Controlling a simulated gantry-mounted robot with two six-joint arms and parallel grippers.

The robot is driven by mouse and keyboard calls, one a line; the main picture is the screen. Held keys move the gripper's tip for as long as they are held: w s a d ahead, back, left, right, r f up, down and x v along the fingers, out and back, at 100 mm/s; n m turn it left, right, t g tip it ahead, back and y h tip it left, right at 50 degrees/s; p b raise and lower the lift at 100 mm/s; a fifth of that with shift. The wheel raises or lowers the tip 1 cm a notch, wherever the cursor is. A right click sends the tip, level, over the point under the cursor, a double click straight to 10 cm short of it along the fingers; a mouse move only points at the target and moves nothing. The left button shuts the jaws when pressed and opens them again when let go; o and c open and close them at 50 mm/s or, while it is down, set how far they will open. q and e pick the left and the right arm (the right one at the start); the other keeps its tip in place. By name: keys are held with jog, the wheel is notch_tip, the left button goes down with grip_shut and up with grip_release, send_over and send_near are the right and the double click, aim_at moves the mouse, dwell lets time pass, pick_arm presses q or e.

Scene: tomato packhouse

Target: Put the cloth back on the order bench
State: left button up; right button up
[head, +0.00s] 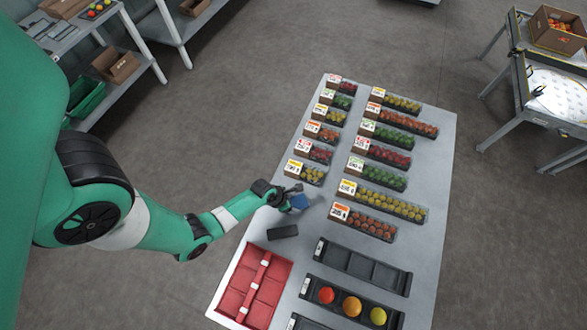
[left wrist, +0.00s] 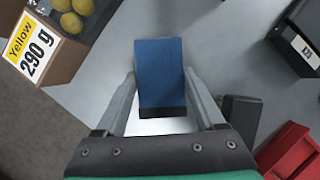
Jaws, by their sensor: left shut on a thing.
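The cloth (head: 299,203) is a small blue piece in the head view, held between the fingers of my left gripper (head: 291,199). In the left wrist view the blue cloth (left wrist: 160,72) lies between the two fingers, with a dark lower edge. My left gripper is shut on it, above the left part of the grey order bench (head: 432,170). I cannot tell whether the cloth touches the bench. My right gripper is not in view.
A dark block (head: 283,232) lies just below the cloth in the head view. A red divided crate (head: 262,255), an empty black tray (head: 362,266) and a tray with three tomatoes (head: 350,302) are nearer. Labelled tomato punnets (head: 312,174) stand beyond in two columns.

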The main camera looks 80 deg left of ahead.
pick_arm(q)
jog(key=shift+f, duration=0.25)
jog(key=o, duration=1.4)
jog(key=shift+d, duration=0.15)
jog(key=shift+c, duration=1)
notch_tip(320, 180, up, 7)
jog(key=p, duration=0.7)
jog(key=shift+r, duration=0.1)
